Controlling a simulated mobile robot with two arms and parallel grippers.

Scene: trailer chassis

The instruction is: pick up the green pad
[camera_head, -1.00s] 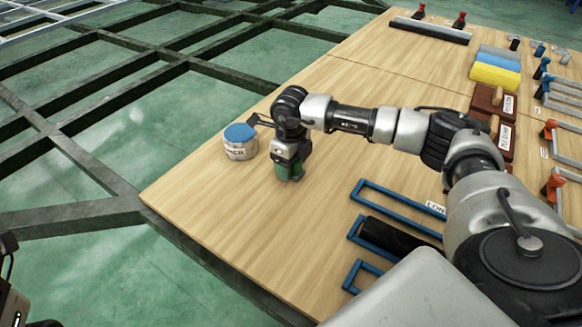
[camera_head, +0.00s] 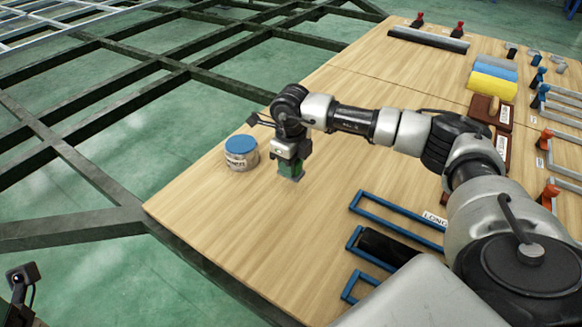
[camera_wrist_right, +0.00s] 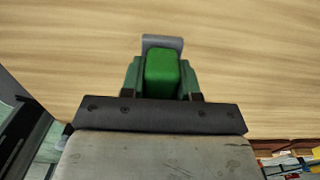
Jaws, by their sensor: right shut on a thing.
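The green pad (camera_wrist_right: 162,72) is a small bright green block, seen between the fingers of my right gripper (camera_wrist_right: 161,78) in the right wrist view. The gripper is shut on it, with a green finger at each side. A grey piece (camera_wrist_right: 162,41) shows just beyond the pad. In the head view my right gripper (camera_head: 290,172) points down over the wooden table, right of the round tin. The pad is mostly hidden there, and I cannot tell whether it touches the table. In the head view, a small part of my left arm shows at the lower left, but its gripper is not visible.
A round tin with a blue lid (camera_head: 241,153) stands close to the left of the gripper. Blue frames (camera_head: 397,207) lie at the right front. Yellow and blue pads (camera_head: 492,88) lie at the back right. The wooden table (camera_head: 225,215) is clear in front.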

